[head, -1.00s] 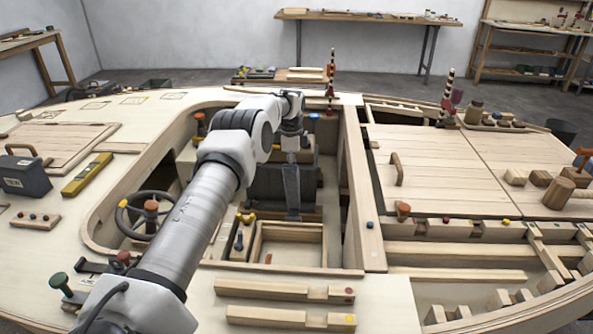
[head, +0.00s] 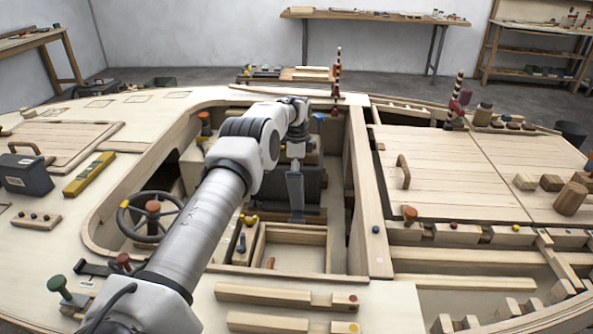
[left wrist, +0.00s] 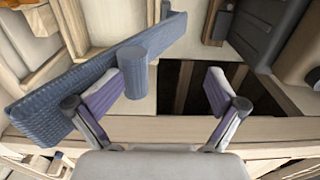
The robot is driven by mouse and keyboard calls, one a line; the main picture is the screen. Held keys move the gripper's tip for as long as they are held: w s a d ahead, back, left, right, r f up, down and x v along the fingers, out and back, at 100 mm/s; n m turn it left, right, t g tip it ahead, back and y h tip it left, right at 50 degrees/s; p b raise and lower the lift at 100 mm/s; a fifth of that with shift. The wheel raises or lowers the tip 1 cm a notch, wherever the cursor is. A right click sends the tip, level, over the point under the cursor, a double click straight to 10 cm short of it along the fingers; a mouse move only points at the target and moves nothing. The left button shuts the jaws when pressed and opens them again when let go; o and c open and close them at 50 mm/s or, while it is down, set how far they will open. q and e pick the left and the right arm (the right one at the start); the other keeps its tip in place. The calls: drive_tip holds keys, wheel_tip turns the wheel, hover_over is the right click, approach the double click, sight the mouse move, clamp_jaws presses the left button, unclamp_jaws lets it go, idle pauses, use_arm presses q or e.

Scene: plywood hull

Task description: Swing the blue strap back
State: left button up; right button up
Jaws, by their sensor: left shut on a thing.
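The blue strap (head: 296,192) hangs as a narrow blue-grey strip below my left gripper (head: 296,140), over the open cockpit well. In the left wrist view the strap (left wrist: 60,98) runs slantwise from the left edge to the top middle, with a round blue stub (left wrist: 133,72) on it. The right finger stands apart from the strap in this view, and the exact contact is partly hidden. My right gripper is not in view.
A steering wheel (head: 150,217) stands left of my arm in the well. A wooden open box (head: 292,238) lies below the strap. A long beam (head: 368,200) bounds the well on the right, beside plank hatches (head: 440,168). A dark seat-like block lies behind the strap.

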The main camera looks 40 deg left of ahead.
use_arm(q)
wheel_tip(320, 180, up, 11)
drive_tip(key=shift+d+r, duration=0.1)
drive_tip(key=shift+r, duration=0.05)
drive_tip(key=shift+c, duration=1.3)
drive_tip(key=shift+r, duration=0.3)
